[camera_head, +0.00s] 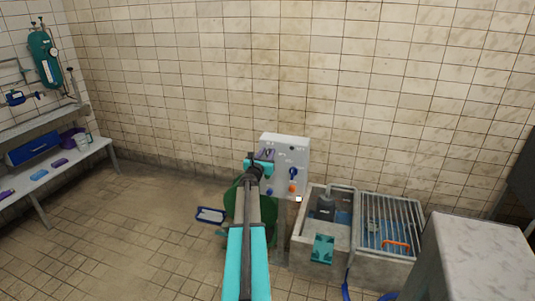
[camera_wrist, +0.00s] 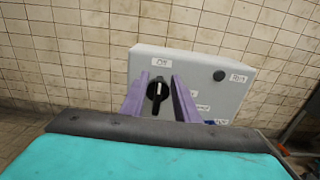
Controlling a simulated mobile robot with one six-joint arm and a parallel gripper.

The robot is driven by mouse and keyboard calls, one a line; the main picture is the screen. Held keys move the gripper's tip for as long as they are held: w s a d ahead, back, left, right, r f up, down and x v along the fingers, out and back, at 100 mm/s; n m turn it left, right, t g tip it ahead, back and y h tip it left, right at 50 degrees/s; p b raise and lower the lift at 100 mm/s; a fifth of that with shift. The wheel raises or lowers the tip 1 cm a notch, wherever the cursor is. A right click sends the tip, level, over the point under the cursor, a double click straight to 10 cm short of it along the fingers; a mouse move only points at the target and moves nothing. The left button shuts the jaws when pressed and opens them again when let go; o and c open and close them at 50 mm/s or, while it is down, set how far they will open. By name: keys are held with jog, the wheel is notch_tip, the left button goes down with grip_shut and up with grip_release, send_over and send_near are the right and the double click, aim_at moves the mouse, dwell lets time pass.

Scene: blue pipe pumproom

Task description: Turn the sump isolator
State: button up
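The sump isolator appears to be the black rotary knob (camera_wrist: 157,92) with a pale bar, on the left of a grey control box (camera_wrist: 205,72) in the wrist view. The bar stands nearly upright, below a small label too blurred to read surely. My gripper (camera_wrist: 159,80) is open, one purple finger on each side of the knob with narrow gaps visible. I cannot tell how deep the fingertips reach. In the head view the box (camera_head: 298,150) is against the tiled wall, and my gripper (camera_head: 265,155) is at its left side, hiding the knob.
A black button (camera_wrist: 219,76) is right of the knob. A blue and orange control (camera_head: 292,180) is lower on the box. A concrete sump (camera_head: 300,247) with a grating (camera_head: 390,222) is at right. A pale block (camera_head: 480,255) stands front right; a bench (camera_head: 75,165) is left.

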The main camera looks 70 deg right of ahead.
grip_shut()
jog(key=shift+s+f+m+b, duration=0.2)
jog(key=shift+m+b, duration=0.2)
jog(key=shift+b, duration=0.5)
jog(key=m+b, duration=0.5)
jog(key=b, duration=0.2)
jog(key=s+f+m+b, duration=0.1)
jog(key=m+b, duration=0.4)
jog(key=b, duration=0.3)
jog(key=s+f+m+b, duration=0.1)
jog(key=m+b, duration=0.4)
jog(key=b, duration=0.2)
jog(key=shift+s+d+f+b, duration=0.1)
jog(key=shift+s+f+b, duration=0.1)
jog(key=shift+b, duration=0.15)
jog(key=shift+m+b, duration=1)
jog(key=shift+b, duration=0.15)
